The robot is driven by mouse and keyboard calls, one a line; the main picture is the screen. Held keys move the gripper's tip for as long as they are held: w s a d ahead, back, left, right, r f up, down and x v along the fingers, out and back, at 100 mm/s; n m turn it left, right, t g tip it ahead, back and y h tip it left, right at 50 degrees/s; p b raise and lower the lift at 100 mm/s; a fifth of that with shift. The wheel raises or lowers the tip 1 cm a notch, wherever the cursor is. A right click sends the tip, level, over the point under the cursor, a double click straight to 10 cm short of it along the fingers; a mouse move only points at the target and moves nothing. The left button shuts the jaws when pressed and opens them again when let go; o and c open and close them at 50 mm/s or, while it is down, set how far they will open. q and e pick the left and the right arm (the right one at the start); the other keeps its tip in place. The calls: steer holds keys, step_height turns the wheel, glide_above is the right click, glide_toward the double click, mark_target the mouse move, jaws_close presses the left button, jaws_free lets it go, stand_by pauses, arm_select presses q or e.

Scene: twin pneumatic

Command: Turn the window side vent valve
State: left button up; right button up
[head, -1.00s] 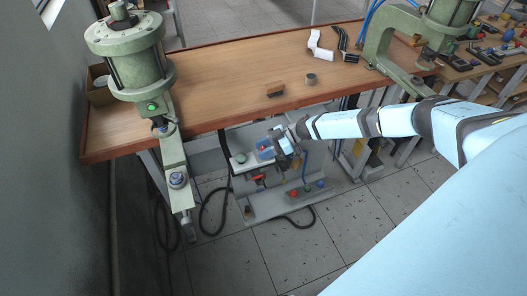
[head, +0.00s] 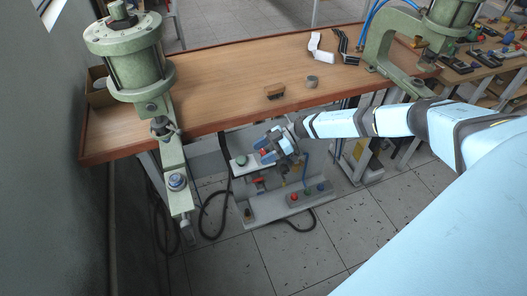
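Under the wooden bench, a pale panel carries pneumatic fittings, including a red-handled valve (head: 260,183). I cannot tell for certain whether this is the window side vent valve. My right gripper (head: 268,146) is in front of the upper panel, above and slightly right of the red handle and apart from it. Its fingers point left and down, and blue and red parts overlap around them. The view is too small to tell whether it is open or touching anything. A round green button (head: 240,160) is left of it. My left gripper is out of view.
A green press (head: 127,60) stands at the bench's left end, its arm reaching over the front edge. The wooden bench (head: 220,90) overhangs the panel. A lower shelf holds a button box (head: 307,196). Black hoses hang to the floor. Another press (head: 450,25) is at the right.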

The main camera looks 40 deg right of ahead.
steer(key=v, duration=0.7)
steer(key=shift+d+r+b, duration=0.15)
steer(key=shift+d+b, duration=0.05)
steer(key=shift+b, duration=0.25)
steer(key=shift+s, duration=0.1)
